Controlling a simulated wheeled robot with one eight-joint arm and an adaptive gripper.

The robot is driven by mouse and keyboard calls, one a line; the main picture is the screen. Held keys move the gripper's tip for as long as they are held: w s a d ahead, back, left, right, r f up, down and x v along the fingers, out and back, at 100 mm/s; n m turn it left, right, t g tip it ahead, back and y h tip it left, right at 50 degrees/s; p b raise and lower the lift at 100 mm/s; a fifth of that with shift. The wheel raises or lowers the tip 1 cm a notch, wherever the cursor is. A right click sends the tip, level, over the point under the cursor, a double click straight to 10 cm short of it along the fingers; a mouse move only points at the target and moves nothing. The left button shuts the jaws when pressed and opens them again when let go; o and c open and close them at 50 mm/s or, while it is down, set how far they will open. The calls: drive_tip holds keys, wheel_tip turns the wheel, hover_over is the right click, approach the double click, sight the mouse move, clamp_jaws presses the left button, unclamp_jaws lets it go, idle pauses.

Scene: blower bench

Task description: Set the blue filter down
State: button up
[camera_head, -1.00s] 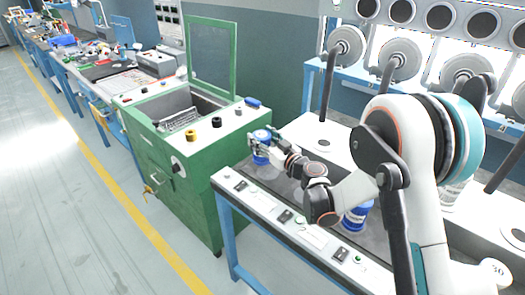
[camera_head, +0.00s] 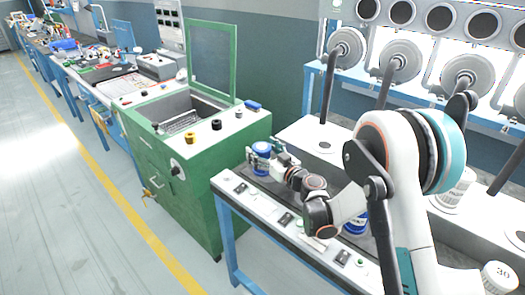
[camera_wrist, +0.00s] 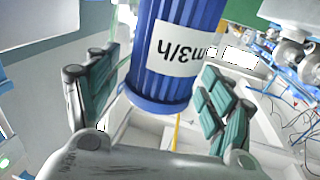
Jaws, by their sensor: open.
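A blue filter (camera_head: 261,149) with a white label stands upright near the left end of the workbench (camera_head: 262,207). In the wrist view the blue filter (camera_wrist: 168,88) is large, between my gripper's two fingers, and its label reads "m3/h". My gripper (camera_head: 262,161) is around the filter at the bench's left end. In the wrist view my gripper (camera_wrist: 160,110) has its green-padded fingers spread, with visible gaps on both sides of the filter.
A second blue-and-white filter (camera_head: 355,217) stands further right on the bench, partly behind my arm. A green machine (camera_head: 205,165) with an open lid is left of the bench. White canisters (camera_head: 497,277) stand at the right. Round grey blower units (camera_head: 400,66) line the back.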

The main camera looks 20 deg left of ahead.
drive_tip(key=shift+r, duration=0.1)
drive_tip(key=shift+s+d, duration=0.1)
drive_tip(key=shift+d, duration=0.1)
drive_tip(key=p+v, duration=0.2)
drive_tip(key=v, duration=0.8)
drive_tip(key=shift+s+d, duration=0.1)
drive_tip(key=shift+d, duration=0.05)
drive_tip(key=shift+s+d+b, duration=0.35)
drive_tip(key=shift+d, duration=0.15)
drive_tip(key=shift+r, duration=0.1)
idle(0.8)
